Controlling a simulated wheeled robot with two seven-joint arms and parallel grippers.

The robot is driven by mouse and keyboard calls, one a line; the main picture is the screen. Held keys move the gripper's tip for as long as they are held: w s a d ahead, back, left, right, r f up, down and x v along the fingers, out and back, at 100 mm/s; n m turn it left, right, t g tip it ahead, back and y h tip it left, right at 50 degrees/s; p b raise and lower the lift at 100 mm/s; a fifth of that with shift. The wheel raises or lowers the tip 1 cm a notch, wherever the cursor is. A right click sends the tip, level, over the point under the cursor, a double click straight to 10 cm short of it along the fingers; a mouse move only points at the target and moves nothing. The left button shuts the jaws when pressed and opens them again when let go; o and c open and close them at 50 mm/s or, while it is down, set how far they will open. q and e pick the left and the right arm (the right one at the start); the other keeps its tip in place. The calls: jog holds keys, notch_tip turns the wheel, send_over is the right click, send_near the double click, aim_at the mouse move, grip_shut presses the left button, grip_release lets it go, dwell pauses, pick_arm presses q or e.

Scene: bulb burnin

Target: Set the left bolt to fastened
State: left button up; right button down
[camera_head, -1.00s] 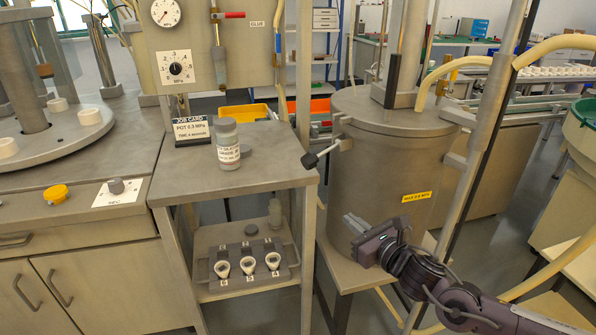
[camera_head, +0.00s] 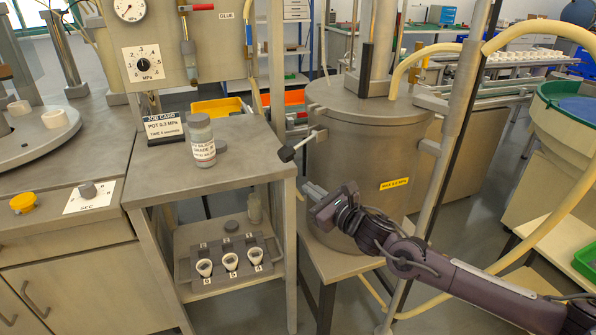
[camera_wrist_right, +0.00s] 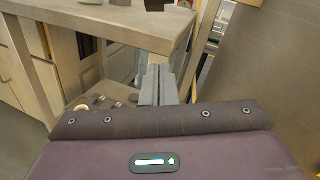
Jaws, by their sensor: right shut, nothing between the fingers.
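The left bolt (camera_head: 298,146) is on the left side of the grey metal pot (camera_head: 345,160), near the lid. It has a black knob at the end of a metal rod, swung outward, pointing left and down towards the side table. My right gripper (camera_head: 312,190) is below the bolt's knob, in front of the pot's left side, shut and empty, apart from the bolt. Its closed fingers (camera_wrist_right: 157,85) also show in the right wrist view, pointing towards the table's edge. My left gripper is not in view.
The side table (camera_head: 240,172) stands left of the pot, with a labelled bottle (camera_head: 200,140) and a job card (camera_head: 165,128) on it. A lower shelf holds a rack (camera_head: 228,262) with several small cups. A post (camera_head: 447,150) and hose stand right of the pot.

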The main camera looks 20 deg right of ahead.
aim_at(298, 146)
jog(key=x, duration=0.4)
jog(key=shift+s+r, duration=0.1)
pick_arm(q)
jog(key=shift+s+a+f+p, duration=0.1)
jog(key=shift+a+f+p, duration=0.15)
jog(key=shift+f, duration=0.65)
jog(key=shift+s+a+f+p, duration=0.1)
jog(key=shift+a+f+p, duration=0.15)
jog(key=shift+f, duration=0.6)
pick_arm(e)
jog(key=shift+a+r, duration=0.3)
jog(key=shift+r, duration=0.6)
jog(key=shift+a+r, duration=0.25)
jog(key=shift+r, duration=0.6)
jog(key=shift+a+r, duration=0.1)
